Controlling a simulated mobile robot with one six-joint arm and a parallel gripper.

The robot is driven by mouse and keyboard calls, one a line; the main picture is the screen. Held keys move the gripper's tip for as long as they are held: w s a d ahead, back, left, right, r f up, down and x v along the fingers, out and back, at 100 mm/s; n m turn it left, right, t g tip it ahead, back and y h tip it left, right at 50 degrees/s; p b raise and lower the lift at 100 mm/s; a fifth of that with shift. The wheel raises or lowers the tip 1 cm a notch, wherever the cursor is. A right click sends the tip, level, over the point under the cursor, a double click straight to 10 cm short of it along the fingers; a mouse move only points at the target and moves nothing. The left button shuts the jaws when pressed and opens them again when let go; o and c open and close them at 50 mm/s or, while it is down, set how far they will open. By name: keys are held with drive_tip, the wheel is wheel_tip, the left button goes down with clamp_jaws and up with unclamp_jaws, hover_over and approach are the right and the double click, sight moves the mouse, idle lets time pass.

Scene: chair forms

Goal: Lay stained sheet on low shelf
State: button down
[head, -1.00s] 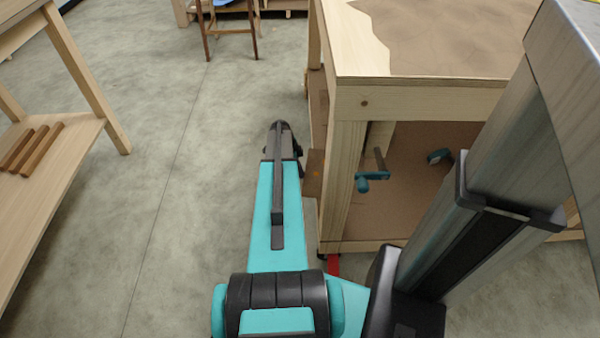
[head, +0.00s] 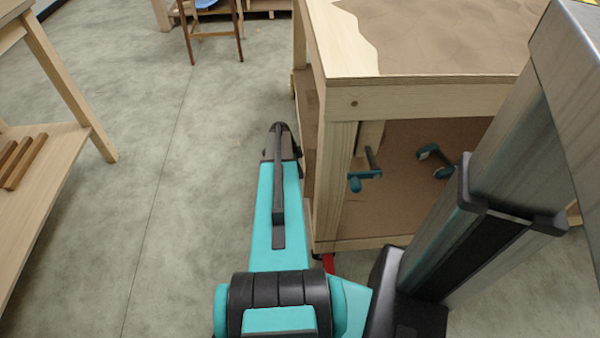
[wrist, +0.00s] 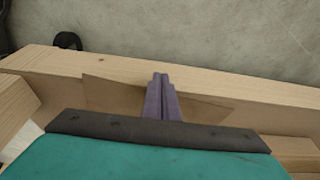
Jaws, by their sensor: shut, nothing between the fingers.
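My gripper (wrist: 160,78) shows in the wrist view with its purple fingers together and nothing between them. In the head view its fingers are hidden beyond the dark wrist end of my arm, beside the workbench's left side. In the wrist view a thin brown piece (wrist: 110,93) lies on pale wood behind and below the fingers. I cannot tell if it is the stained sheet. The workbench has a low shelf (head: 400,210) with a brown surface. Its top carries a blotchy brown covering (head: 430,40) with an uneven edge.
Two teal-handled tools, one at the front post (head: 364,182) and one farther right (head: 436,160), show at the low shelf. A pale wooden table (head: 60,165) with brown wood strips (head: 25,160) on its lower shelf stands left. A chair (head: 212,32) is behind. The floor between is clear.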

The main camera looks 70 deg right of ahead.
drive_tip(key=w+a+r+p, duration=0.2)
drive_tip(key=w+r, duration=0.3)
drive_tip(key=r, duration=0.4)
drive_tip(key=shift+w+a+r, duration=0.35)
drive_tip(key=shift+w, duration=0.05)
idle(0.4)
